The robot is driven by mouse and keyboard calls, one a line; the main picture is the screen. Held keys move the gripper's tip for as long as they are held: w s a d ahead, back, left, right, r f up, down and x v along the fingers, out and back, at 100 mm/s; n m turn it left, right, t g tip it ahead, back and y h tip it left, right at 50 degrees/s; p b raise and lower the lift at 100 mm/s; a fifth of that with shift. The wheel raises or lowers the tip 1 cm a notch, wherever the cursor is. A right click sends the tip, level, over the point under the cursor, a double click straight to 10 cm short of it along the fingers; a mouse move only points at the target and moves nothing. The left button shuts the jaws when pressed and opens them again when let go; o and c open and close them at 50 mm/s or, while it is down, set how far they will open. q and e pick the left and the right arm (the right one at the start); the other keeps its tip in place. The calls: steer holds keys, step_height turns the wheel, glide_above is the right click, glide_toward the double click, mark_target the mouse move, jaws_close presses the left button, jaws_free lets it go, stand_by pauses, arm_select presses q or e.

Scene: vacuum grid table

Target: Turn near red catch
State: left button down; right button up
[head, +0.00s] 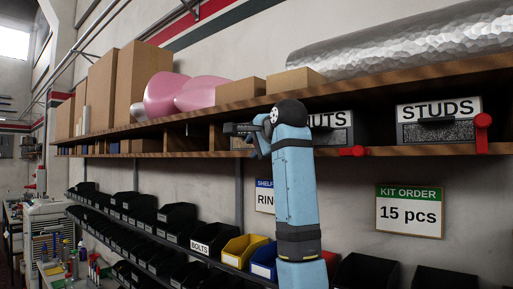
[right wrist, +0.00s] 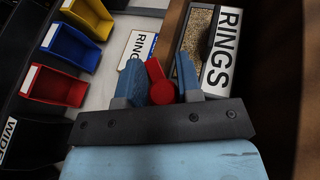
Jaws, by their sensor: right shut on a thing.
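In the right wrist view a red catch (right wrist: 161,88) sits between the two blue fingers of my right gripper (right wrist: 158,80), beside the bin labelled RINGS (right wrist: 221,50). The gripper is shut on this catch. In the head view my right gripper (head: 243,129) is up at the lower shelf board, and my arm hides most of the RINGS bin and its catch. Two other red catches show there: one lies sideways under the NUTS bin (head: 353,151), and one stands upright at the right of the STUDS bin (head: 483,121). My left gripper is not in view.
The wooden upper shelf (head: 400,78) carries boxes, pink bundles and a silver roll (head: 410,40). Below are rows of black bins, a yellow bin (head: 240,252) and a blue bin (head: 263,262). A KIT ORDER sign (head: 409,211) hangs on the wall at right.

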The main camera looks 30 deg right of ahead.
steer(key=o, duration=0.8)
steer(key=shift+r, duration=0.3)
steer(key=shift+f, duration=0.1)
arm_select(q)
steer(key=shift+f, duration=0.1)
arm_select(e)
steer(key=shift+s+b, duration=0.4)
steer(key=shift+s, duration=0.2)
steer(key=v, duration=1.2)
steer(key=shift+s+a+r, duration=0.1)
steer(key=shift+s+r, duration=0.15)
steer(key=shift+s, duration=0.05)
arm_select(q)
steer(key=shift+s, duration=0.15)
